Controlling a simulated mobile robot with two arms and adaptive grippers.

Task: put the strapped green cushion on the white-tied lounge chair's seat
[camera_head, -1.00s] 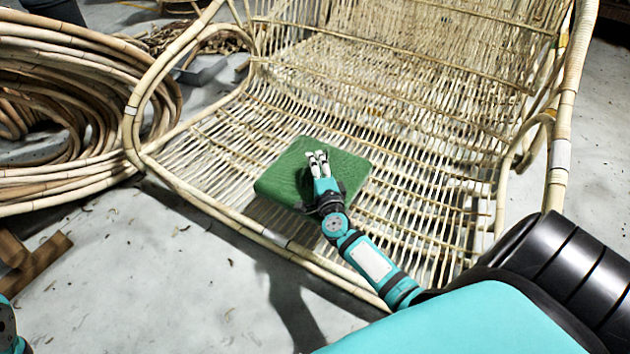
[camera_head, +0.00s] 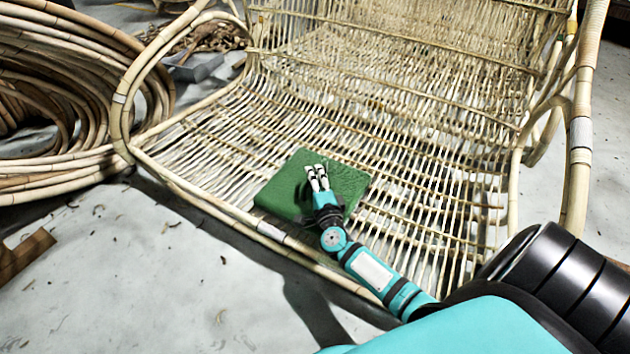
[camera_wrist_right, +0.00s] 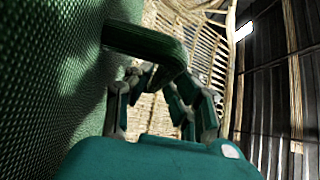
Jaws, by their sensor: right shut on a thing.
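The green cushion (camera_head: 298,180) is a flat square with a woven surface, over the front part of the rattan lounge chair's seat (camera_head: 215,155). I cannot tell whether it touches the slats. My right gripper (camera_head: 317,178) is over the cushion's top, shut on its strap. In the right wrist view the cushion (camera_wrist_right: 50,75) fills the left side, and its green strap (camera_wrist_right: 145,42) runs by the fingers of my right gripper (camera_wrist_right: 165,105). White binding (camera_head: 580,140) shows on the chair's right frame pole. My left gripper is not in view.
Thick coils of rattan cane (camera_head: 60,100) lie left of the chair. A brown wooden piece (camera_head: 25,255) is on the floor at lower left. The chair's curved left arm (camera_head: 125,95) and right pole border the seat. The seat around the cushion is bare.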

